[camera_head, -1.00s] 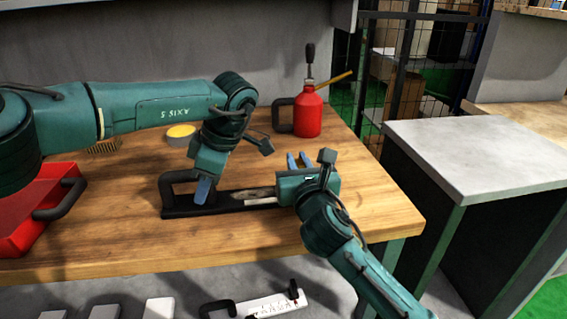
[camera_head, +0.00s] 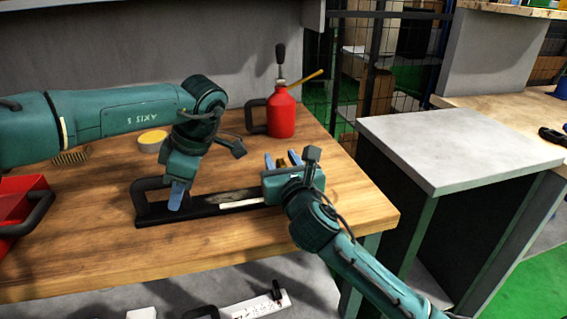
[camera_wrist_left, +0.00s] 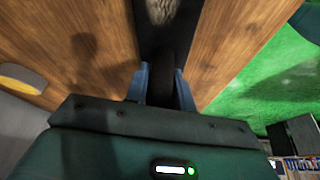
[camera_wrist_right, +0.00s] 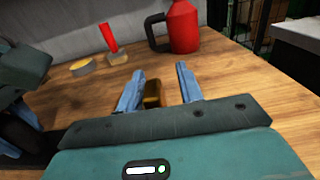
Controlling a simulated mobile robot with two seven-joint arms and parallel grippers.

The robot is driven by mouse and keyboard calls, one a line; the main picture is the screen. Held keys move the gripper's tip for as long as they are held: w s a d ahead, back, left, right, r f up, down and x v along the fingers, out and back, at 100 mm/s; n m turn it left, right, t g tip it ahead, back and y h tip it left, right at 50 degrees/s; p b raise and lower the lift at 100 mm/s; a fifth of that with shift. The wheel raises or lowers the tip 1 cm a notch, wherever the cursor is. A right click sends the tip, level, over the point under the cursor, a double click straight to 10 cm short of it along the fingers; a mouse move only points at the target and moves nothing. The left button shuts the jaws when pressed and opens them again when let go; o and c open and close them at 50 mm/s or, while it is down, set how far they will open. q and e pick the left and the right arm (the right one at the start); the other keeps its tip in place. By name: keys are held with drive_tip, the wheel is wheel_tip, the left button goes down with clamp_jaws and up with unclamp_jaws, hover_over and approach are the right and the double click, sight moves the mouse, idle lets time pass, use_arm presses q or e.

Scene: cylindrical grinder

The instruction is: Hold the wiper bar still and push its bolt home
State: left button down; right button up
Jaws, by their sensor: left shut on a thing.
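The black wiper bar (camera_head: 205,210) lies flat on the wooden bench, with a raised handle at its left end and a worn grey strip along it. My left gripper (camera_head: 177,196) points down and is shut on the handle. In the left wrist view its fingers (camera_wrist_left: 163,85) sit on both sides of the dark handle. My right gripper (camera_head: 282,161) is at the bar's right end and hides that end. In the right wrist view its fingers (camera_wrist_right: 158,88) are apart, with a brass-coloured piece (camera_wrist_right: 152,95), perhaps the bolt, between them, nearer the left finger. Whether it touches is unclear.
A red oil can (camera_head: 281,115) stands behind the right gripper. A yellow-topped tin (camera_head: 152,141) and a brush (camera_head: 70,157) lie at the back left. A red tray (camera_head: 22,207) is at the left edge. A grey-topped cabinet (camera_head: 460,150) stands to the right of the bench.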

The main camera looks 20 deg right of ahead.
drive_tip(key=s, duration=1.2)
use_arm(q)
drive_tip(key=c, duration=1.1)
unclamp_jaws()
drive_tip(key=v, duration=1.2)
